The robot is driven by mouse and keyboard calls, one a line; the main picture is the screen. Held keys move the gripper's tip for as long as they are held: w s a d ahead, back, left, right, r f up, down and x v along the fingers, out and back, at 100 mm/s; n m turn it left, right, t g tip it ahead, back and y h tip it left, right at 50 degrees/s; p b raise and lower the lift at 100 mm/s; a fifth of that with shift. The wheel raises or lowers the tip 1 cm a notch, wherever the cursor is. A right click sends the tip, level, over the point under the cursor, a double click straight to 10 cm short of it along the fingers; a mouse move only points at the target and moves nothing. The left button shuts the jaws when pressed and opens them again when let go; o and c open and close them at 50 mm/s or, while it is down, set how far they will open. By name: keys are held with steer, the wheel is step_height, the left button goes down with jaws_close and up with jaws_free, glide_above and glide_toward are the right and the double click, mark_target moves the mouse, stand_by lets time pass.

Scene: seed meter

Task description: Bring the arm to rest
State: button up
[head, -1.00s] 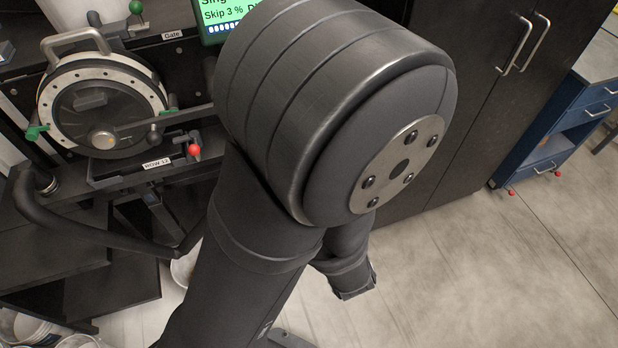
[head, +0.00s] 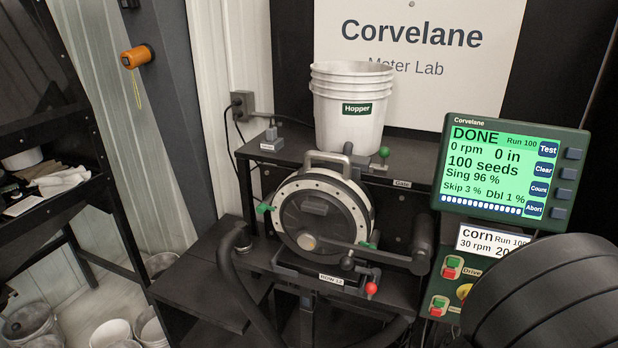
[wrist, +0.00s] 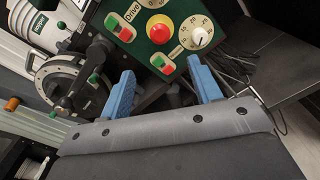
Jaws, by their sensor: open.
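My gripper (wrist: 163,92) shows in the wrist view with its two blue fingers apart and nothing between them. Beyond the fingers is the green control panel (wrist: 150,50) with a red knob, push buttons and a dial; I cannot tell the exact distance. In the head view only a dark rounded part of my arm shows at the lower right, and my gripper is out of that picture. The seed meter (head: 322,215) is a round black unit with a pale rim, mounted on the stand. The monitor (head: 510,170) reads DONE, 100 seeds, Sing 96 %.
A white hopper bucket (head: 350,118) stands on the upper shelf (head: 410,178). A corn card (head: 490,241) sits below the monitor. White buckets (head: 110,333) stand on the floor at the lower left. A dark rack (head: 50,200) with papers and cloths is at the left.

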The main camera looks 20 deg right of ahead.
steer(key=x, duration=1.3)
steer(key=shift+w+d, duration=0.15)
steer(key=shift+w, duration=0.05)
steer(key=v, duration=1.8)
steer(key=w+d+n, duration=0.6)
steer(key=w+d, duration=0.6)
stand_by(0.5)
